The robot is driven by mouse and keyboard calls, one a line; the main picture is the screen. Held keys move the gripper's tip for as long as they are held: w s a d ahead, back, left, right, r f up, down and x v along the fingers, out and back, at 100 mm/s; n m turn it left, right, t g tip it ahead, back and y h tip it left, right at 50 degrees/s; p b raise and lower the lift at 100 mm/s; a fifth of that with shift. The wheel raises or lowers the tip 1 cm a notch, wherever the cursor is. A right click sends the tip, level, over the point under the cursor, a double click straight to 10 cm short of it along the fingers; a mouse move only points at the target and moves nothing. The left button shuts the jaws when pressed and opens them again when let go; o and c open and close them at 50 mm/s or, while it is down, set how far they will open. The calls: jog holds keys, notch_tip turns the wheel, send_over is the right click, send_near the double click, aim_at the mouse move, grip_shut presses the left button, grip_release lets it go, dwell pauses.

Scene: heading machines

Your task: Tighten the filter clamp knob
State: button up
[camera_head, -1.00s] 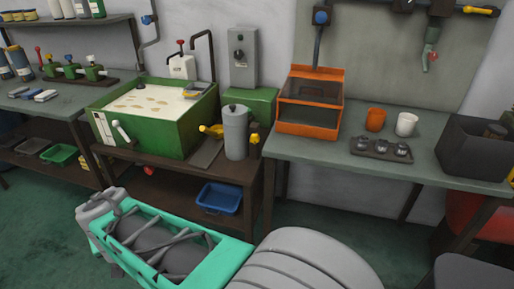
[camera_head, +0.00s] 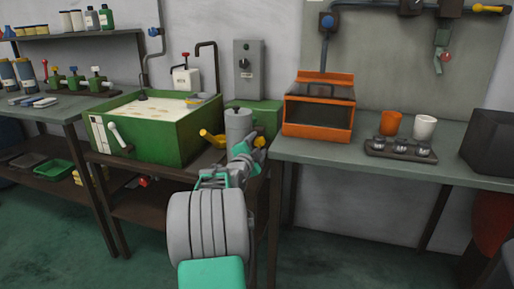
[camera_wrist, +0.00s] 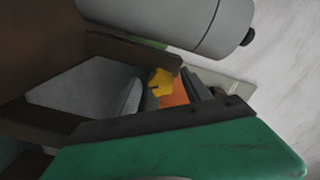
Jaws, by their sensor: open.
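The grey filter canister (camera_head: 238,124) stands upright on the dark bench beside the green tank. A small yellow knob (camera_head: 259,142) shows at its lower right side; I take it as the clamp knob. My gripper (camera_head: 250,152) is open, in front of the canister's lower right side and close to the knob. In the wrist view, a yellow knob (camera_wrist: 162,82) shows beyond the green gripper body, around the gap between the grey fingers. The canister (camera_wrist: 210,20) lies across the top of that view. I cannot tell whether a finger touches the knob. My arm hides the canister's base.
The green tank (camera_head: 165,140) is at left, and a grey switch box (camera_head: 249,68) stands behind. An orange open-fronted box (camera_head: 318,108), cups and a dark tray (camera_head: 400,151) stand on the right bench.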

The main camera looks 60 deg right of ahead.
jog(key=shift+d, duration=0.2)
jog(key=shift+c, duration=0.5)
grip_shut()
